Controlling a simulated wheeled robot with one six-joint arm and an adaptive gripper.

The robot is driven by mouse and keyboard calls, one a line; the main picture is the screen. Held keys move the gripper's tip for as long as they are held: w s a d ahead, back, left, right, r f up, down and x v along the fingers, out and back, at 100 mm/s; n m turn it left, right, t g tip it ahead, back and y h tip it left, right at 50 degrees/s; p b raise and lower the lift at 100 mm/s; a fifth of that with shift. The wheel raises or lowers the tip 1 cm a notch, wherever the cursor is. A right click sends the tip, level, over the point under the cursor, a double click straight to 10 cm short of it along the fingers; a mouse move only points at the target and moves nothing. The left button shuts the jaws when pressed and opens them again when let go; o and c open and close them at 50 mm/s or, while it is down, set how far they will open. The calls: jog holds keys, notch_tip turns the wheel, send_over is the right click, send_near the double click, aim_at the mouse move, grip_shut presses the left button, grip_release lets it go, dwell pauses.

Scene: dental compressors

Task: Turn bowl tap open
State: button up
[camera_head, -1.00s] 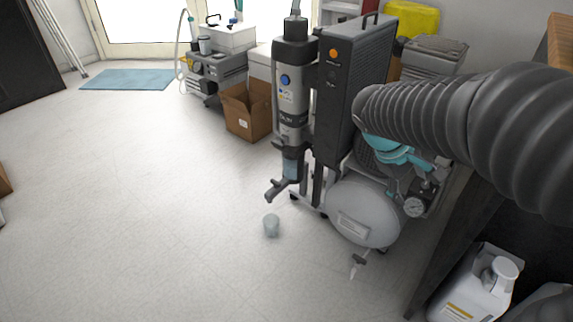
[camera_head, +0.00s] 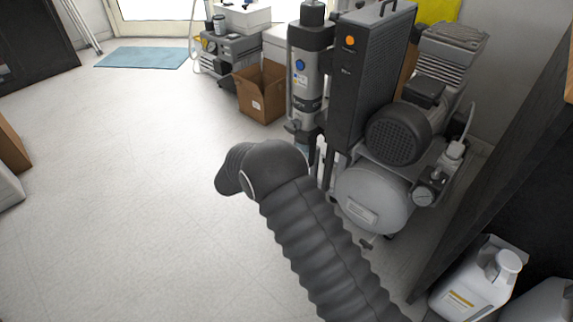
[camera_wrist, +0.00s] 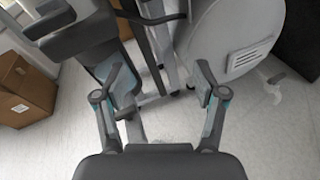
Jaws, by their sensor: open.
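The grey filter column (camera_head: 306,75) stands upright beside the black radiator unit. Only a sliver of its pale blue bowl (camera_head: 302,150) shows in the head view; my arm covers the area below it, where the bowl tap hangs. In the wrist view my gripper (camera_wrist: 160,82) is open, its two fingers spread with nothing clearly between them. A dark grey part of the filter assembly (camera_wrist: 75,30) is at the upper left, with bluish bowl material close behind the left finger. I cannot clearly make out the tap. My gripper is hidden in the head view.
The silver air tank (camera_head: 372,200) is right of the column and also fills the upper right of the wrist view (camera_wrist: 235,40). A cardboard box (camera_head: 262,95) stands behind left. White jugs (camera_head: 478,280) are at the lower right.

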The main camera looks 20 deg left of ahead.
jog(key=s+a+f+n+t+y, duration=0.35)
jog(key=s+a+f+n, duration=0.2)
jog(key=a+f, duration=0.45)
jog(key=shift+t, duration=0.45)
jog(key=x, duration=1.4)
jog(key=shift+w+r, duration=0.25)
jog(key=c, duration=1.2)
